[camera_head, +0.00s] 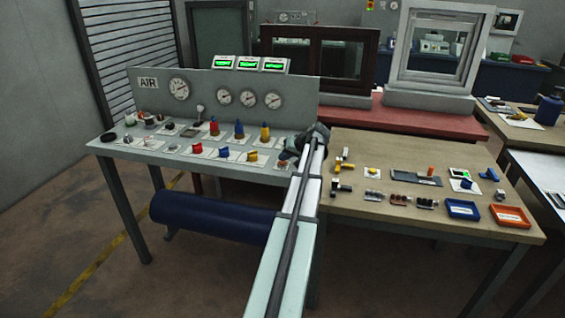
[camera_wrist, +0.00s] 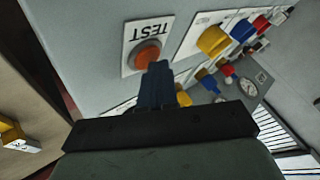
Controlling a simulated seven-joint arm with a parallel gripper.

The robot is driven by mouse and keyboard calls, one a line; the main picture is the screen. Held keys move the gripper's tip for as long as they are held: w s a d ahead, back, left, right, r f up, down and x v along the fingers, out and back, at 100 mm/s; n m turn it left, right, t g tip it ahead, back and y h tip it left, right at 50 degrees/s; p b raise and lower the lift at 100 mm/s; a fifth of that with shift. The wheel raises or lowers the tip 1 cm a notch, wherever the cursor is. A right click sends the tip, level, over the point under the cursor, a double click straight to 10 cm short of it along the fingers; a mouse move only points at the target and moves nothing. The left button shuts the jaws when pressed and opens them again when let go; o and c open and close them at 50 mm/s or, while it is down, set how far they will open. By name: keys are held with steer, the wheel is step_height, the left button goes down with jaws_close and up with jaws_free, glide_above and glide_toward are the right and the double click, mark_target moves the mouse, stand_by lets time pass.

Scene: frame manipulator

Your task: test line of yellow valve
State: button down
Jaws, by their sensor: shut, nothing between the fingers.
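My gripper (camera_wrist: 158,70) is shut and empty, with its blue fingertips at the lower right edge of the orange TEST button (camera_wrist: 143,54). I cannot tell whether they touch it. The button sits on a white plate labelled TEST. A yellow knob (camera_wrist: 212,40) lies to its right in the wrist view, with blue and red ones beyond. In the head view my gripper (camera_head: 291,156) is over the right end of the grey AIR bench, and the button is hidden there. The yellow knob (camera_head: 252,156) is just left of the gripper, and a taller yellow piece (camera_head: 265,133) stands behind.
The AIR panel (camera_head: 147,84) carries several gauges and three green-lit displays (camera_head: 248,63). Red (camera_head: 197,148) and blue (camera_head: 223,152) knobs stand left of the yellow one. A wooden table (camera_head: 400,147) on the right holds small parts, a blue tray (camera_head: 463,211) and an orange tray (camera_head: 510,217).

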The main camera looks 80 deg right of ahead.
mark_target(285, 162)
stand_by(0.4)
steer(key=shift+r, duration=0.8)
steer(key=shift+r, duration=2.5)
